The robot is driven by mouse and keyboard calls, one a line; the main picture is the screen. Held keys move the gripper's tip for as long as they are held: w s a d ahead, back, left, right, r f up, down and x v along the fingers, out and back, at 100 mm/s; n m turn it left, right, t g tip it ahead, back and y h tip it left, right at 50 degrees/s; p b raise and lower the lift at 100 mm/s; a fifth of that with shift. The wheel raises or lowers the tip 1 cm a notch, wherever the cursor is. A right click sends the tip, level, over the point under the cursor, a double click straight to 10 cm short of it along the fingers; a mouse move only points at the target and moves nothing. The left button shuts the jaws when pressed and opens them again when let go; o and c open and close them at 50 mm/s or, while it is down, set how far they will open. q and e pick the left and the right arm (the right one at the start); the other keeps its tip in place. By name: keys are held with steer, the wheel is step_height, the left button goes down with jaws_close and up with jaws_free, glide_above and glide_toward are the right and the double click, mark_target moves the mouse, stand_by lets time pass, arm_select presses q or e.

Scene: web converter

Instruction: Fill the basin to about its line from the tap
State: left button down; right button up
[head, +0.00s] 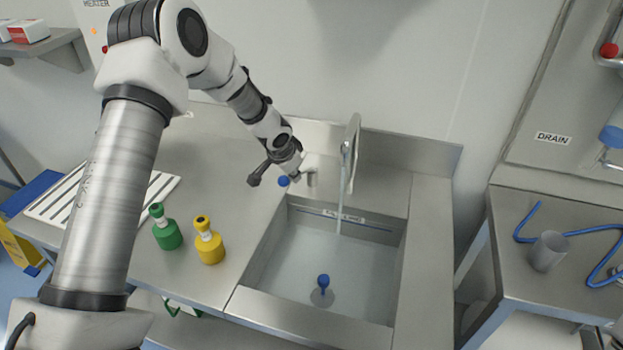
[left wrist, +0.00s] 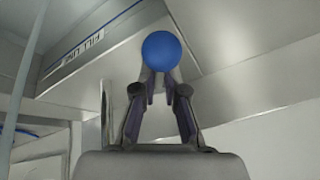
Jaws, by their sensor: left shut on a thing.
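The steel basin (head: 254,262) is set in the counter, with a dark fill-line strip (head: 345,217) on its back wall; the "FILL LINE" label (left wrist: 90,42) also shows in the left wrist view. The tap (head: 352,140) arches over the basin, and a pale stream of water (head: 340,205) falls from it. The basin looks to hold clear water, but I cannot tell its exact level. A blue-knobbed plug (head: 323,281) stands at the bottom. My left gripper (head: 288,176) is shut on the tap lever's blue knob (left wrist: 165,53), left of the spout.
Green (head: 167,235) and yellow (head: 209,247) bottles stand on the counter left of the basin, near a white slatted rack (head: 155,188). A side table at right holds a grey cup (head: 547,252) and a blue hose (head: 590,230). The counter behind the bottles is clear.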

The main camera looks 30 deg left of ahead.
arm_select(q)
steer(key=shift+f, duration=0.1)
steer(key=c, duration=1.4)
jaws_free()
steer(key=shift+o, duration=0.9)
steer(key=shift+w+f, duration=0.15)
steer(key=shift+w, duration=0.1)
steer(key=v, duration=1.2)
steer(key=shift+w, duration=0.1)
